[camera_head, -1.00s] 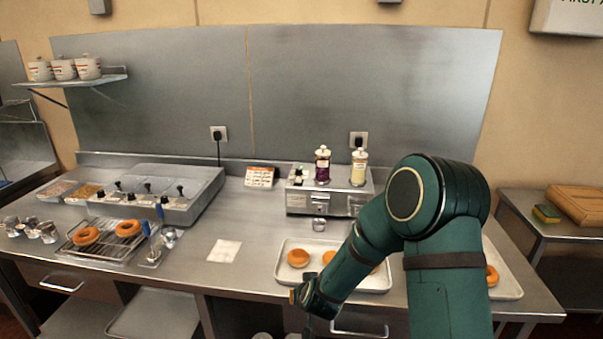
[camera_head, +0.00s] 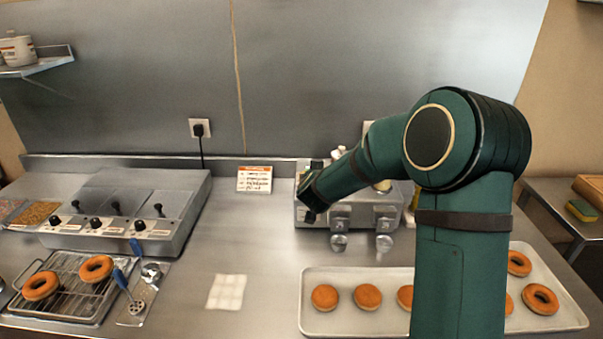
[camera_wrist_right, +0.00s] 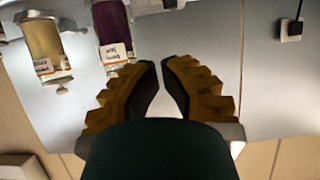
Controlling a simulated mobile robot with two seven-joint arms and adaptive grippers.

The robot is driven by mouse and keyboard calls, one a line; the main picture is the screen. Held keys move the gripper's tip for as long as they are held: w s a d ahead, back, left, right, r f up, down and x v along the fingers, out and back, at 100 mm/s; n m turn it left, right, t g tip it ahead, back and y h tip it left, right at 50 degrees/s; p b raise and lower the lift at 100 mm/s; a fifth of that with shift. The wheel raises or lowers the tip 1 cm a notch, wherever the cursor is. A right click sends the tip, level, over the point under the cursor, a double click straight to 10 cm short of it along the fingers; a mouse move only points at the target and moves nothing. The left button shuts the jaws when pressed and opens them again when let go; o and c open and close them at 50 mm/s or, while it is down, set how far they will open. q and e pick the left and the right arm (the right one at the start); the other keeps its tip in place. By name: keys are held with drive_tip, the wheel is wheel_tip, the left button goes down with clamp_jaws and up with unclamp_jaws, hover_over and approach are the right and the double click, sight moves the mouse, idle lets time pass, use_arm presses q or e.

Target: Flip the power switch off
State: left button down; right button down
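The dispenser unit (camera_head: 400,215) is a steel box with two taps, standing at the right of the counter. My right gripper (camera_head: 309,208) is at its left front corner in the head view and covers part of it. I cannot tell whether they touch. In the right wrist view, the two fingers (camera_wrist_right: 160,68) come close together at the tips with nothing between them. A purple bottle (camera_wrist_right: 112,32) is left of them. No power switch can be made out clearly. The fryer-like unit (camera_head: 170,235) on the left has several black knobs. My left gripper is out of view.
A tray of doughnuts (camera_head: 345,325) lies in front of the dispenser, partly behind my right arm. A sign (camera_head: 254,180) stands left of the dispenser. A rack (camera_head: 60,310) with doughnuts is at the left. The middle counter is mostly clear around a white sheet (camera_head: 226,292).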

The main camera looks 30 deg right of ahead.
drive_tip(key=shift+r, duration=0.15)
drive_tip(key=shift+s, duration=0.1)
drive_tip(key=x, duration=1)
drive_tip(key=shift+d+b, duration=0.1)
drive_tip(key=shift+b, duration=0.2)
wheel_tip(320, 180, down, 3)
drive_tip(key=shift+r+b, duration=0.1)
drive_tip(key=shift+b, duration=0.25)
drive_tip(key=shift+s+a+f, duration=0.15)
drive_tip(key=shift+a+f, duration=0.1)
drive_tip(key=shift+f, duration=0.35)
